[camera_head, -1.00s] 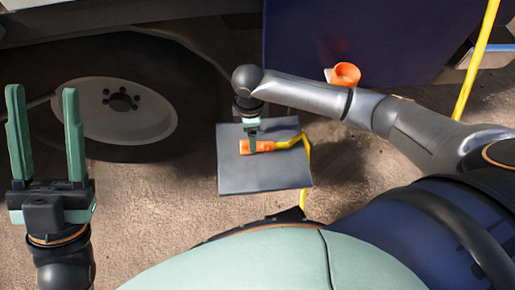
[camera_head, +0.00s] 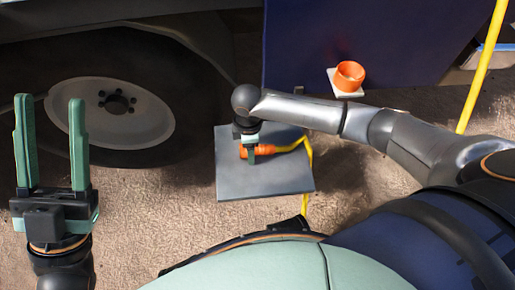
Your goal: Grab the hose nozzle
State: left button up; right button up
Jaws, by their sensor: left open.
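The orange hose nozzle (camera_head: 266,152) lies on a grey square plate (camera_head: 265,184) on the ground. A yellow hose (camera_head: 308,150) runs from its right end over the plate's edge. My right gripper (camera_head: 249,155) is right over the nozzle's left part, with a green finger in front of it. The arm and hand hide the far finger, so I cannot tell whether the jaws are closed on it. My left gripper (camera_head: 50,100) is open and empty at the far left, fingers pointing up, away from the nozzle.
A large wheel (camera_head: 140,135) stands behind and left of the plate. A dark blue panel (camera_head: 400,50) is at the back. An orange cup (camera_head: 349,76) sits on a pale base beyond my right arm. Bare ground surrounds the plate.

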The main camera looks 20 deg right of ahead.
grip_shut()
dwell(0.3)
jog(key=shift+r, duration=0.15)
